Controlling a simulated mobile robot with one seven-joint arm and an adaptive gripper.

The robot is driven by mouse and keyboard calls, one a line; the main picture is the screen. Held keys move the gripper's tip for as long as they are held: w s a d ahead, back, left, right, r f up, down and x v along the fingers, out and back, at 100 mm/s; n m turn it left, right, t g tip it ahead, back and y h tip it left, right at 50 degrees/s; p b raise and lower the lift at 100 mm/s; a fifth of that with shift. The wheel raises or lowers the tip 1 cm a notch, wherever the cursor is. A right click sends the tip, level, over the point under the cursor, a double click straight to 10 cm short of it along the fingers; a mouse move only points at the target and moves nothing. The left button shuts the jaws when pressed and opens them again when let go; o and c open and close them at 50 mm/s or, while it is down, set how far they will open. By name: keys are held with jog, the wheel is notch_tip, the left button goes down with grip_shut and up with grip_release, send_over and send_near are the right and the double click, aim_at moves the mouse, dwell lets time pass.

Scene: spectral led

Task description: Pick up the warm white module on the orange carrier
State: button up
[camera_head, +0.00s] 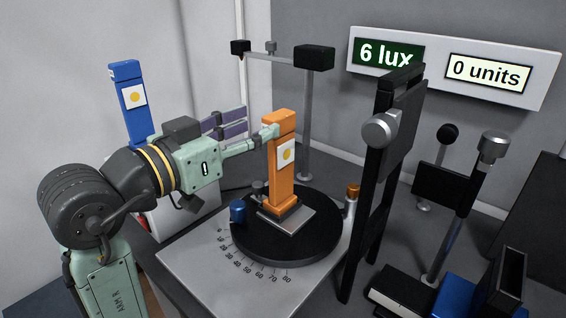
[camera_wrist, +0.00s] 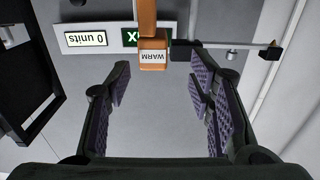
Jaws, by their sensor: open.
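The orange carrier (camera_head: 282,170) stands upright on a small plate on the black turntable (camera_head: 315,247). A white label with a yellow dot (camera_head: 287,154) is on its front. In the wrist view the carrier's orange top (camera_wrist: 153,61) bears a label reading WARM, upside down in the picture. My gripper (camera_head: 256,122) is open beside the carrier's top, coming from the left. One finger overlaps the top's left edge in the head view; contact cannot be told. In the wrist view the orange top lies near the gap between the open fingertips (camera_wrist: 159,66), with nothing clamped.
A blue carrier (camera_head: 134,105) stands at the left behind my arm. A black framed stand (camera_head: 385,180) is at the right. Displays (camera_head: 455,68) read 6 lux and 0 units.

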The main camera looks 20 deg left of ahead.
aim_at(268, 122)
jog(key=shift+d+p+x, duration=0.2)
jog(key=shift+p+x, duration=0.25)
jog(key=shift+x, duration=1.15)
jog(key=shift+d+p+x, duration=0.15)
jog(key=shift+p+x, duration=0.3)
jog(key=shift+x, duration=1.15)
jog(key=shift+s, duration=0.15)
jog(key=shift+c, duration=0.3)
grip_shut()
